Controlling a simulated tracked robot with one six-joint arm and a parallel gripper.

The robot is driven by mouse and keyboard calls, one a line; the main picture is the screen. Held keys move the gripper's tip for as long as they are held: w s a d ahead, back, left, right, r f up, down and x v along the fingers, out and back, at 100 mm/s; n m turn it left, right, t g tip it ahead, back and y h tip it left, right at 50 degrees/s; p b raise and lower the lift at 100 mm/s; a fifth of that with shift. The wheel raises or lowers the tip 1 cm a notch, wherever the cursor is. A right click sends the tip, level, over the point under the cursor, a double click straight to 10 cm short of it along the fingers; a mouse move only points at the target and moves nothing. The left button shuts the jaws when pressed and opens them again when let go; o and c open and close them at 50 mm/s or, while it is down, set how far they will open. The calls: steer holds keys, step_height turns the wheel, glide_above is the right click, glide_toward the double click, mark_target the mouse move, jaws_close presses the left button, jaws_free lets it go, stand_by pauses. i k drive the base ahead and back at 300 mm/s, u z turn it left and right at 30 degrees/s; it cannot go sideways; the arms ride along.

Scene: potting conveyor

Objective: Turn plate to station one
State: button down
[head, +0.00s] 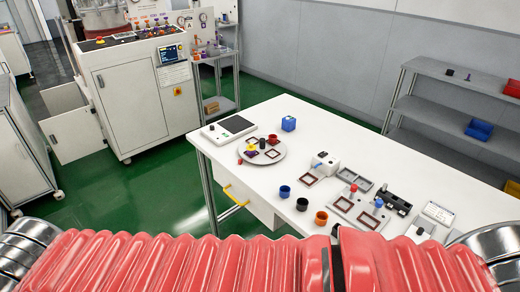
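A round pale plate (257,162) lies flat on the white table (330,143) near its left end. It carries a yellow piece (252,147), a black piece (262,144), a red piece (272,140) and a dark purple piece (250,154). Dark red square outlines also show on it. I cannot read any station marking on or around the plate. My gripper is not in this view, so I cannot tell its state or where it is relative to the plate.
Blue (284,192), black (302,204) and orange (321,217) cups stand in front right. A white block (326,163) and several fixtures fill the right. Red bellows of mine cross the bottom.

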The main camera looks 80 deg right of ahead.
mark_target(268, 153)
steer(key=z, duration=2.7)
steer(key=k, duration=0.5)
steer(key=z, duration=0.2)
steer(key=i, duration=0.5)
steer(key=u, duration=0.05)
